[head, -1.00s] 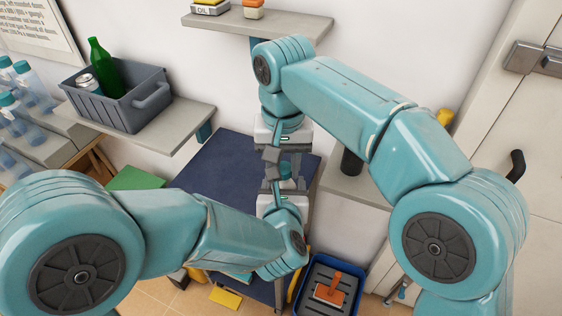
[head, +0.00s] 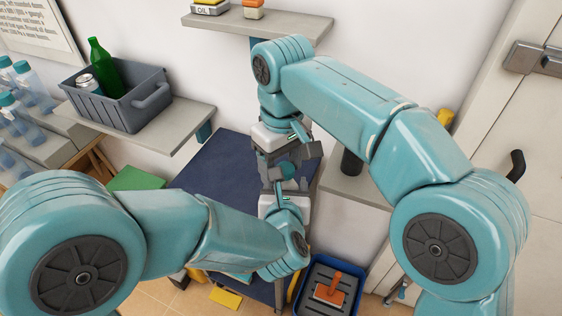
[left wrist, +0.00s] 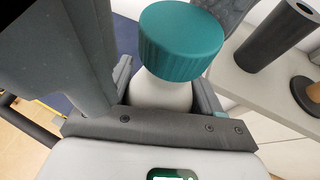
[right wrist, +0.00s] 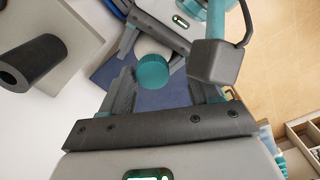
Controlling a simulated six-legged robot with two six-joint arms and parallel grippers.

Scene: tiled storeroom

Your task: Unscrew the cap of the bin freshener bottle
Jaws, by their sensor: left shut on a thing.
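The bin freshener bottle has a white body (left wrist: 160,92) and a ribbed teal cap (left wrist: 181,42). The cap sits on top of the bottle and also shows in the head view (head: 287,171) and the right wrist view (right wrist: 152,71). My left gripper (head: 285,188) is shut on the bottle's body and holds it with the cap up. My right gripper (head: 290,158) is just above the cap, turned at an angle. In the right wrist view its fingers are apart, one on each side of the cap, with gaps between. The lower bottle is hidden.
A dark blue table top (head: 215,178) lies below. A grey bin (head: 125,110) with a green bottle (head: 103,68) is on the left shelf. A dark cylinder (head: 351,162) stands on the right ledge. A blue crate (head: 355,275) is on the floor.

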